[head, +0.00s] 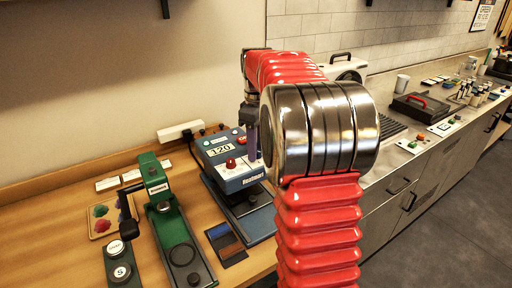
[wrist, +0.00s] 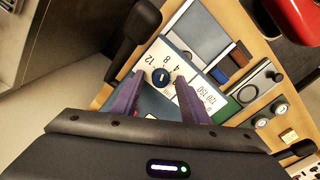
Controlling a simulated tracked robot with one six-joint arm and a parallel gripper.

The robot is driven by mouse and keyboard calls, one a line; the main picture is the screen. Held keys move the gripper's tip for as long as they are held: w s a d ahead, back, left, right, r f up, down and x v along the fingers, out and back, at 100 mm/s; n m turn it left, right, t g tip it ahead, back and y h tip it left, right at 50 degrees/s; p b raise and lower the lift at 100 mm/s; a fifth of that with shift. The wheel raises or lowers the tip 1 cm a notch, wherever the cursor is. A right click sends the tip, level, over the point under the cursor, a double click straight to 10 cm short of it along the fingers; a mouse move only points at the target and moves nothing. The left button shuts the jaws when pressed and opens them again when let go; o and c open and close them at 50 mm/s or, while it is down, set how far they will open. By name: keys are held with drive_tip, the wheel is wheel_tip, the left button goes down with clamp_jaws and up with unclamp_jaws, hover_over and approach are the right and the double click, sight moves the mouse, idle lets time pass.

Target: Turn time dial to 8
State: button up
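The time dial (wrist: 161,77) is a small dark blue round knob on a white scale plate with printed numbers, among them 4, 8 and 12, in the wrist view. A pale mark shows on the knob; I cannot tell which number it points to. My gripper (wrist: 157,82) is open, its purple fingertips on either side of the dial; I cannot tell whether they touch it. In the head view my gripper (head: 251,143) points down at the right part of the blue heat press (head: 222,160), and the dial is hidden there.
The press has a display reading 120 and a red knob (head: 230,163). A green press (head: 170,220) stands to the left, beside a paint-spotted board (head: 104,217). A white power strip (head: 180,131) lies behind. A small swatch panel (head: 226,242) lies in front.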

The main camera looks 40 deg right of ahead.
wheel_tip(320, 180, up, 14)
drive_tip(key=shift+f, duration=0.15)
idle(0.8)
idle(0.5)
